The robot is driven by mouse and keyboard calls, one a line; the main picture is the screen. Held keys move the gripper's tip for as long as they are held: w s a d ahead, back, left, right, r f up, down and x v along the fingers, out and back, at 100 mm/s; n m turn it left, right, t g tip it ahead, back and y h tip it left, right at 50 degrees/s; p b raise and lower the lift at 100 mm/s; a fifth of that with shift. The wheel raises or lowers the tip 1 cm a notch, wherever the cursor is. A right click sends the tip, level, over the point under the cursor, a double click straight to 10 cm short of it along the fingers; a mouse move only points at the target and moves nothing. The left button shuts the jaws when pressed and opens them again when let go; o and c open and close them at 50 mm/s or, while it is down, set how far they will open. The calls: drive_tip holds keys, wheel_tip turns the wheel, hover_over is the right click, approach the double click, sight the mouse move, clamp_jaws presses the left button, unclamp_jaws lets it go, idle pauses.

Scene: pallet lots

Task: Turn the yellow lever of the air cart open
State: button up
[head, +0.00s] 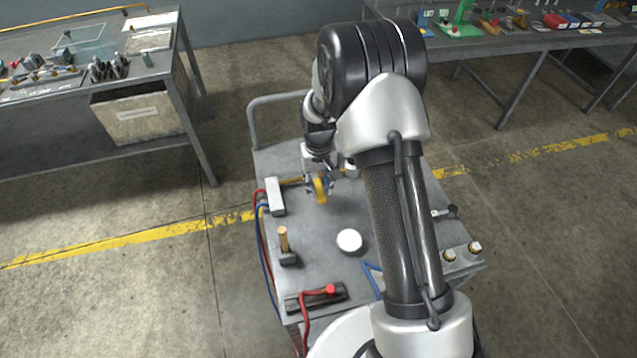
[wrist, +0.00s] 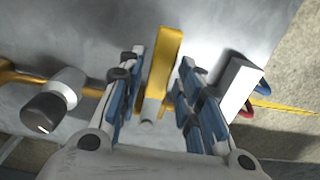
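The yellow lever (head: 319,190) stands over the grey top of the air cart (head: 320,240), on a thin yellow pipe (head: 292,182). In the wrist view the lever (wrist: 164,60) is upright in the picture, between the two blue-padded fingers of my gripper (wrist: 161,66). The fingers are apart, and a narrow gap shows on each side of the lever. In the head view my gripper (head: 328,172) is low over the far part of the cart, partly hidden by my arm. The lever's lower end and pivot are hard to make out.
A white block (head: 275,196) with red and blue hoses is left of the lever. Workbenches (head: 110,75) stand behind.

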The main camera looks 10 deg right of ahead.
clamp_jaws()
idle(0.6)
drive_tip(key=a+m, duration=0.1)
drive_tip(key=m, duration=0.1)
drive_tip(key=a+m, duration=0.1)
drive_tip(key=m, duration=0.1)
drive_tip(key=shift+w+a+p, duration=0.25)
drive_tip(key=shift+a+p, duration=0.05)
drive_tip(key=shift+a, duration=0.05)
drive_tip(key=m, duration=0.1)
drive_tip(key=w+a+m, duration=0.1)
drive_tip(key=m, duration=0.1)
drive_tip(key=a+m, duration=0.1)
drive_tip(key=shift+w+a, duration=0.25)
drive_tip(key=m, duration=0.1)
drive_tip(key=w+a+m, duration=0.1)
drive_tip(key=m, duration=0.1)
drive_tip(key=shift+w+a, duration=0.1)
drive_tip(key=shift+w, duration=0.1)
drive_tip(key=m, duration=0.1)
drive_tip(key=w+m, duration=0.1)
drive_tip(key=shift+w+a+m, duration=0.3)
drive_tip(key=shift+a+m, duration=0.1)
drive_tip(key=shift+w+a+m, duration=0.15)
drive_tip(key=shift+w+m, duration=0.55)
drive_tip(key=shift+m, duration=0.4)
drive_tip(key=shift+w+a+m, duration=0.1)
drive_tip(key=shift+w+m, duration=0.6)
drive_tip(key=shift+m, duration=0.4)
